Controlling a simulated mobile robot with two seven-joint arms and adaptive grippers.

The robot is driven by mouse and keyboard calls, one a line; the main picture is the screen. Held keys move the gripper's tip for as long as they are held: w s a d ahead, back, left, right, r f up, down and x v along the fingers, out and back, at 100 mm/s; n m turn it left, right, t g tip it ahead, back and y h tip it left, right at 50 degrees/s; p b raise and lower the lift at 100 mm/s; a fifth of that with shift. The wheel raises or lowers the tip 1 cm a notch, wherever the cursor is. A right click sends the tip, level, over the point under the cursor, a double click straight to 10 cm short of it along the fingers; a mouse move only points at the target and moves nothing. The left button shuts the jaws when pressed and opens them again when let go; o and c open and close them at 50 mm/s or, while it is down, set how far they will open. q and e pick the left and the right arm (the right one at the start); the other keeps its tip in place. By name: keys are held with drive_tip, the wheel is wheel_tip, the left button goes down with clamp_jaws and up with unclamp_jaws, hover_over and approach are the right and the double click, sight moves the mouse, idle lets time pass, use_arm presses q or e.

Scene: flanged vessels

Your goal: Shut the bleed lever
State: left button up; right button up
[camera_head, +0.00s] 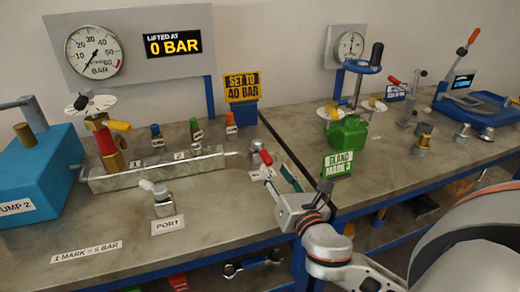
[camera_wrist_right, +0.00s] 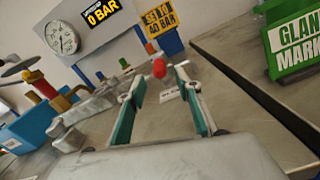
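The bleed lever shows as a red-tipped lever (camera_head: 266,157) at the right end of the grey metal block (camera_head: 150,172). The lever's stem is mostly hidden there. My right gripper (camera_head: 274,170) is open at the lever, its green-padded fingers apart in the wrist view (camera_wrist_right: 160,78). I cannot tell whether either finger touches the knob. My left gripper is not in view.
A blue pump (camera_head: 35,175) stands at the left. A gauge board (camera_head: 135,55) reads "LIFTED AT 0 BAR". A "SET TO 40 BAR" sign (camera_head: 242,87) stands behind the lever. A green container (camera_head: 347,135) and a "GLAND MARK 3" sign (camera_head: 338,163) stand to the right.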

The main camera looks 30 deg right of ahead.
sight(270, 164)
drive_tip(key=shift+w, duration=0.2)
drive_tip(key=shift+r+x, duration=0.2)
drive_tip(key=shift+x, duration=0.7)
drive_tip(key=x, duration=0.3)
drive_tip(key=shift+w+f, duration=0.15)
drive_tip(key=shift+w, duration=0.1)
drive_tip(key=shift+w+d, duration=0.2)
drive_tip(key=shift+w, duration=0.4)
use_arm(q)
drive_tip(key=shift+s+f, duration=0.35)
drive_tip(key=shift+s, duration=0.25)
use_arm(e)
drive_tip(key=shift+w, duration=0.15)
clamp_jaws()
